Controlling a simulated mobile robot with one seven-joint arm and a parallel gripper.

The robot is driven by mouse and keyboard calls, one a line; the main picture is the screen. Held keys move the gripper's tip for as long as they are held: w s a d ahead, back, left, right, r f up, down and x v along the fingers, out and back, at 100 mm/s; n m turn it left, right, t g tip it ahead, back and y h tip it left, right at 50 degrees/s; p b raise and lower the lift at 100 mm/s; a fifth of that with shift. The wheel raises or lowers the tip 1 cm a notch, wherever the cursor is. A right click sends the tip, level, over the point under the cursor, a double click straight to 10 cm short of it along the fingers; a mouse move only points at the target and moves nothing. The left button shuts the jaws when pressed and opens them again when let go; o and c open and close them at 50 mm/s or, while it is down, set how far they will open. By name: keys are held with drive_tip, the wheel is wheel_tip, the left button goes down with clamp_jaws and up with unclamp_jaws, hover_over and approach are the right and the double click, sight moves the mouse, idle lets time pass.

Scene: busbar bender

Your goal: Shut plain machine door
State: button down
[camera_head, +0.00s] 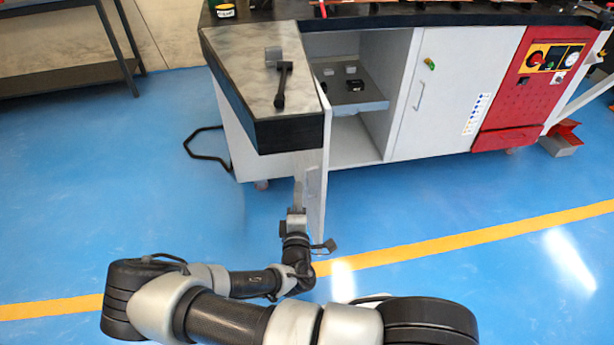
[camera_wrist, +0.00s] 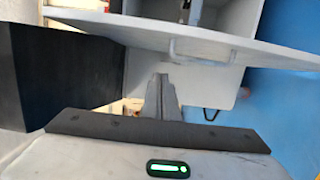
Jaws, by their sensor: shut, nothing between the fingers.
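The plain white machine door (camera_head: 317,197) stands swung open, jutting out from the cabinet toward me beside the open compartment. In the wrist view the door (camera_wrist: 240,43) crosses the upper part, with a pale bar handle (camera_wrist: 195,52) on the side facing me. My gripper (camera_head: 298,190) is just left of the door, low down under the worktop's overhang. In the wrist view my gripper (camera_wrist: 160,80) has its fingers together with nothing between them. Whether the fingertips touch the door, I cannot tell.
The open compartment (camera_head: 348,135) has a shelf (camera_head: 350,103) with small parts. To its right are a shut white door (camera_head: 430,90) and a red control panel (camera_head: 525,90). The grey worktop (camera_head: 245,65) overhangs at the left. The blue floor in front is clear.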

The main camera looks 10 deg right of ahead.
sight(313, 167)
drive_tip(key=w+d, duration=0.1)
drive_tip(key=w, duration=0.2)
drive_tip(key=w+d+b, duration=0.1)
drive_tip(key=w+d, duration=0.1)
drive_tip(key=w, duration=0.1)
drive_tip(key=w+d, duration=0.2)
drive_tip(key=w, duration=0.1)
drive_tip(key=shift+w+b, duration=0.2)
drive_tip(key=shift+b, duration=0.1)
drive_tip(key=shift+d, duration=0.5)
drive_tip(key=shift+d, duration=0.1)
